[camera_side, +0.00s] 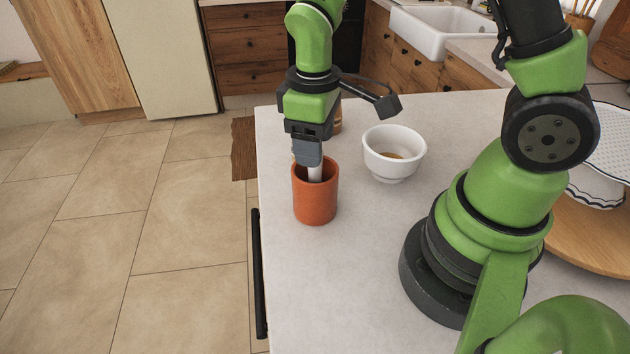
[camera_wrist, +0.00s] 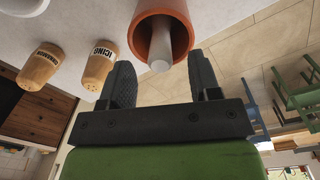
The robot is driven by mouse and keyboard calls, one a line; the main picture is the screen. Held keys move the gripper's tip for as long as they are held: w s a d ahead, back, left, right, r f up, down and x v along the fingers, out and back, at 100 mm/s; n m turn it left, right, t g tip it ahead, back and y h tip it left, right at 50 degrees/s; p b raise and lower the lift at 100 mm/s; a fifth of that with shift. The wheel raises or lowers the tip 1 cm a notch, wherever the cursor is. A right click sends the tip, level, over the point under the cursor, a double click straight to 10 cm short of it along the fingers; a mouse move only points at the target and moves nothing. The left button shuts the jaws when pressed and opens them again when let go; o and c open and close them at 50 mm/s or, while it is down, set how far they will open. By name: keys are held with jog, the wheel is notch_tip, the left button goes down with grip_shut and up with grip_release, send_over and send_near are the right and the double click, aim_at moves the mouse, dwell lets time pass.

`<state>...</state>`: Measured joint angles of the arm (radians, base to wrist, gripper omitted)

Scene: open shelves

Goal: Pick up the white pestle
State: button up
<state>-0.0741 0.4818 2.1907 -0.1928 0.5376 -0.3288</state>
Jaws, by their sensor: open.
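The white pestle (camera_side: 315,173) stands in an orange-brown cup (camera_side: 315,205) near the left edge of the counter. Only its upper part shows; the rest is hidden inside the cup. My gripper (camera_side: 308,160) is right above the cup, pointing down, close to the pestle's top. In the wrist view, the pestle's rounded end (camera_wrist: 160,64) pokes out of the cup (camera_wrist: 158,22). There my gripper (camera_wrist: 164,76) has its two dark fingers apart, one on each side of the pestle's end. Nothing is clamped between them.
A white mortar (camera_side: 394,152) with something brown inside stands right of the cup. Two wooden-coloured shakers, one labelled ICING (camera_wrist: 98,67) and another (camera_wrist: 40,68), stand near the cup. A round wooden board (camera_side: 590,232) is at the right.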

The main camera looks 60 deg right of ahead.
aim_at(315, 181)
jog(key=shift+f, duration=1.35)
jog(key=c, duration=1)
jog(key=shift+r, duration=0.1)
